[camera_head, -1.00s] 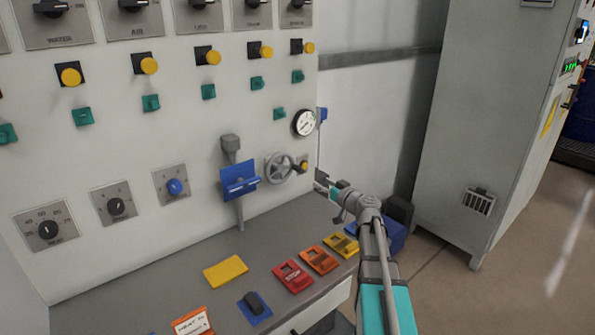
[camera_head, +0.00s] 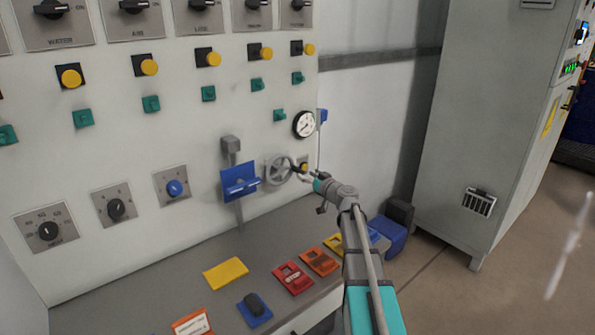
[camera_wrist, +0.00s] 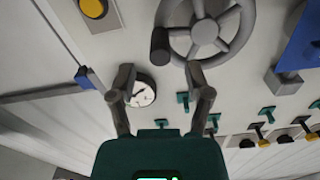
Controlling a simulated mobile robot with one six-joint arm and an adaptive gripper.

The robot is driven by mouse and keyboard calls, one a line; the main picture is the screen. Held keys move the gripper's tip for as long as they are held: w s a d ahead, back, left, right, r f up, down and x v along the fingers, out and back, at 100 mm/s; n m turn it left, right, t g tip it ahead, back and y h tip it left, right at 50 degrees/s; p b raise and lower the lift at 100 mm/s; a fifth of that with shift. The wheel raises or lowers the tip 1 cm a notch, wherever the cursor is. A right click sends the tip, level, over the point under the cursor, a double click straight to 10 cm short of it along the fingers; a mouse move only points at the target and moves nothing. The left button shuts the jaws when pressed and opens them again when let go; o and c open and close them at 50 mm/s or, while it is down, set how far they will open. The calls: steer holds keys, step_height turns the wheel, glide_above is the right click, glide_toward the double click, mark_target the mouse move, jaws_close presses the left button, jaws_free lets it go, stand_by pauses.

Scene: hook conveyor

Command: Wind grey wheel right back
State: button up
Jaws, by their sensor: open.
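The grey wheel (camera_head: 278,170) is a spoked handwheel on the front of the light panel, beside a blue lever plate. In the wrist view its hub and spokes (camera_wrist: 205,32) fill the top middle, with a dark crank handle (camera_wrist: 160,46) on the rim. My gripper (camera_head: 305,173) is just right of the wheel in the head view. In the wrist view my gripper (camera_wrist: 159,70) has its fingers spread, with the handle ahead of the gap between the tips. Nothing is held, and the handle looks apart from the fingers.
A yellow button (camera_head: 304,166) sits close to the right of the wheel, and a round gauge (camera_head: 304,124) above it. The blue lever plate (camera_head: 240,182) is to the left. A ledge (camera_head: 190,265) with coloured switches runs below. A tall cabinet (camera_head: 490,120) stands at the right.

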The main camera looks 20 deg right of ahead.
mark_target(302, 172)
steer(key=shift+x, duration=2.95)
jaws_close()
